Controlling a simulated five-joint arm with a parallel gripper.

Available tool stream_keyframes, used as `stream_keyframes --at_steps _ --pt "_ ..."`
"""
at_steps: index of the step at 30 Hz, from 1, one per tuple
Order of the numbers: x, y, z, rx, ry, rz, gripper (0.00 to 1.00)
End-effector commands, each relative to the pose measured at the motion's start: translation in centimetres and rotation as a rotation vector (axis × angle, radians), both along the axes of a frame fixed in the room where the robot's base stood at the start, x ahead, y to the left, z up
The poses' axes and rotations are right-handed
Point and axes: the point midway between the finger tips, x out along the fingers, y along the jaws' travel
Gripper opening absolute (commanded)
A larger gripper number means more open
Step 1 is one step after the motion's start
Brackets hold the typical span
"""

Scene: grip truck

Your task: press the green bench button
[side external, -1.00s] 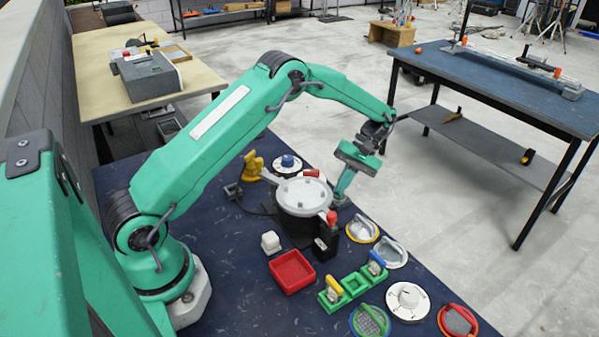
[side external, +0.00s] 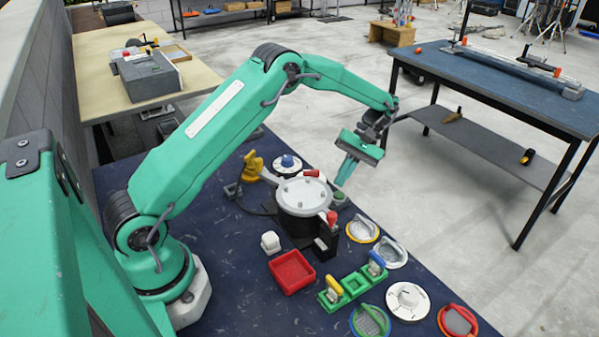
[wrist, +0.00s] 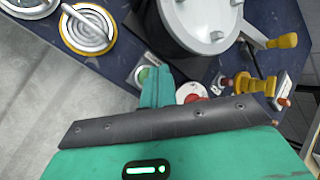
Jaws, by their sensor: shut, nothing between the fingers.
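The green bench button (side external: 339,195) sits on a small grey base near the bench's far edge, right of the lidded drum. In the wrist view the green button (wrist: 146,73) shows on its grey plate, partly covered by the fingers. My gripper (side external: 339,183) is shut and empty, tilted, with its tips just above the button in the side view. In the wrist view the shut fingertips (wrist: 155,72) overlap the button's right side. I cannot tell for sure whether they touch it, but a small gap seems to show from the side.
The black drum with a white lid (side external: 302,196) and red knobs stands close left of the button. Yellow-rimmed (side external: 362,229) and plain round discs lie in front. A red tray (side external: 292,271) and a green slotted rack (side external: 356,284) are nearer. Open floor lies beyond the bench edge.

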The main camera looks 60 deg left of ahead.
Motion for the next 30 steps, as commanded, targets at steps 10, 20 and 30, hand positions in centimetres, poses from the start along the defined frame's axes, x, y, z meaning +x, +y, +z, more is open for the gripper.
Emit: stream_keyframes --at_steps 10,20,30 --pt "0.0 0.0 2.5 0.000 -0.001 0.000 0.00" --pt "0.0 0.0 3.6 0.000 0.000 0.000 0.00" --pt "0.0 0.0 3.5 0.000 0.000 0.000 0.00"
